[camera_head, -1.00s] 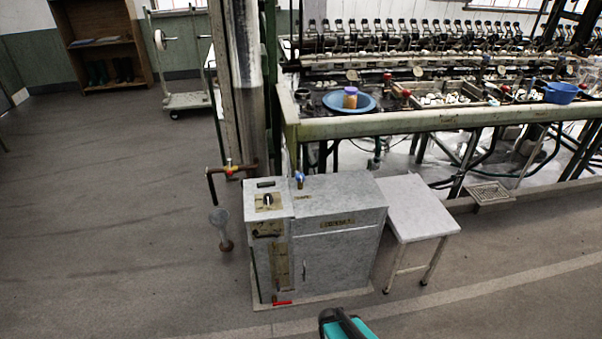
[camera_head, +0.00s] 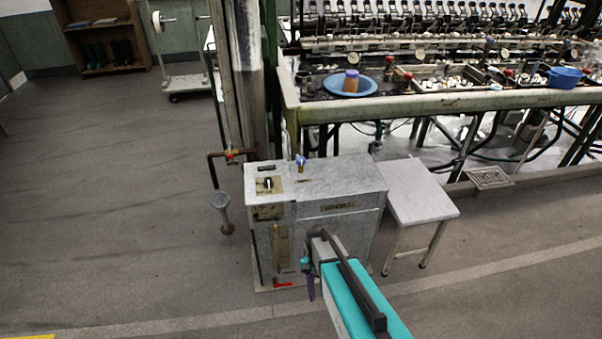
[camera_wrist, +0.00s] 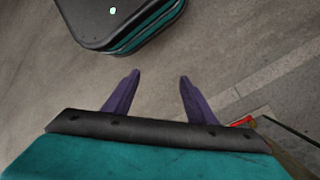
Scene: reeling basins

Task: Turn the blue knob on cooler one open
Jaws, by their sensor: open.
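The cooler is a grey speckled cabinet (camera_head: 337,232) at the centre of the head view. A small blue knob (camera_head: 300,161) stands on its top near the back edge. My gripper (camera_head: 310,290) is in front of the cabinet, low and apart from the knob, and points down. In the wrist view its two purple fingers (camera_wrist: 158,80) are spread with nothing between them, over bare floor. The knob is not in the wrist view. I cannot read the cabinet's label well enough to tell its number.
A red-handled valve (camera_head: 283,284) sits low at the cabinet's front. A pipe with another red valve (camera_head: 231,156) stands to its left. A grey side table (camera_head: 420,190) adjoins on the right. The reeling bench (camera_head: 400,104) runs behind.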

